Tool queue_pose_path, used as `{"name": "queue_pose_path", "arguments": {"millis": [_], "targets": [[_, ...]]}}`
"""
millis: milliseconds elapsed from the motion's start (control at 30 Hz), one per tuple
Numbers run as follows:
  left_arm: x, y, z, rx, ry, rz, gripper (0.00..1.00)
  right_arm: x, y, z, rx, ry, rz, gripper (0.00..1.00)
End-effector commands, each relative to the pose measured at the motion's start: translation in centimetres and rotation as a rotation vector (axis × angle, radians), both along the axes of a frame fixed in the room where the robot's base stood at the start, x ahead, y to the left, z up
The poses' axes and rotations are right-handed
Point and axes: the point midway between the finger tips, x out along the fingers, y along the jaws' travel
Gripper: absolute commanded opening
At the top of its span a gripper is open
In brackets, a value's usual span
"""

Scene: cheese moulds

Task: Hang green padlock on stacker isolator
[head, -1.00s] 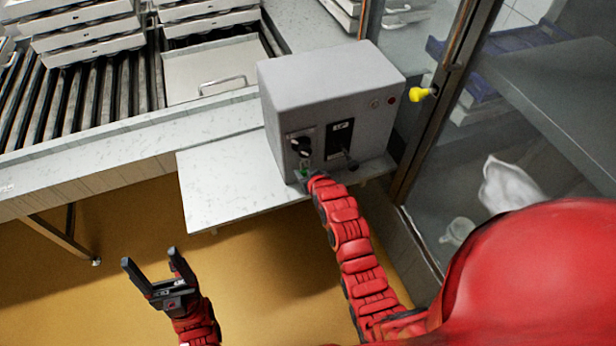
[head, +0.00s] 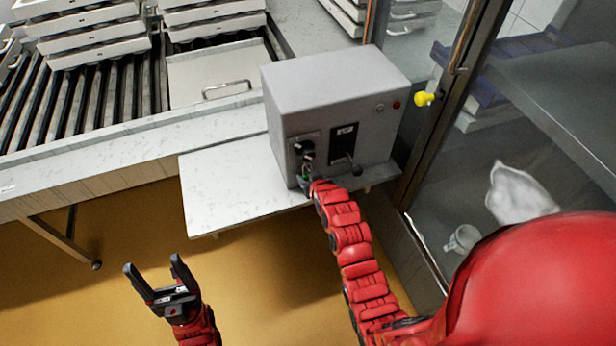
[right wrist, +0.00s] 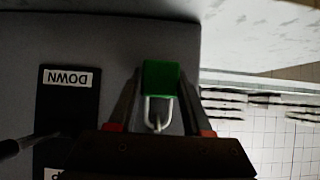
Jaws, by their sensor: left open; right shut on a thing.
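The grey control box (head: 335,95) stands on a pale shelf, and the black isolator knob (head: 304,148) is at the left of its front. My right gripper (head: 308,181) is just below the knob, close to the box front. It is shut on the green padlock (right wrist: 160,78), whose body lies between the fingers in the right wrist view. The padlock's silver shackle shows below the body there; whether it passes through anything on the isolator I cannot tell. In the head view only a bit of green (head: 306,170) shows. My left gripper (head: 154,278) is open and empty above the floor.
A black lever (head: 354,168) on a labelled plate is just right of the isolator. A yellow knob (head: 424,99) sits by the door frame at right. The shelf (head: 225,180) left of the box is bare. A roller conveyor with stacked moulds lies behind.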

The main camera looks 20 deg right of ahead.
Motion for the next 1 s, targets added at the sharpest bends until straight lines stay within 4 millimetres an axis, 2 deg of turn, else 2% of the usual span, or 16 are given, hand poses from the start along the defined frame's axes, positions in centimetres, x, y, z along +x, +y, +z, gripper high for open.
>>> {"name": "queue_pose_path", "arguments": {"millis": [33, 200, 633, 733, 1000], "targets": [[0.0, 0.0, 0.0, 0.0, 0.0, 0.0, 0.74, 0.0, 0.0, 0.0, 0.0, 0.0, 0.0, 0.53], [0.0, 0.0, 0.0, 0.0, 0.0, 0.0, 0.74, 0.0, 0.0, 0.0, 0.0, 0.0, 0.0, 0.84], [0.0, 0.0, -0.3, 0.0, 0.0, 0.0, 0.74, -0.4, 0.0, 0.2, 0.0, -0.001, 0.0, 0.84], [0.0, 0.0, -0.6, 0.0, 0.0, 0.0, 0.74, -1.3, -0.1, 0.4, 0.001, 0.003, -0.001, 0.84], [0.0, 0.0, -1.9, 0.0, 0.0, 0.0, 0.74, -4.4, -0.2, 2.7, 0.0, -0.002, 0.0, 0.84]]}}
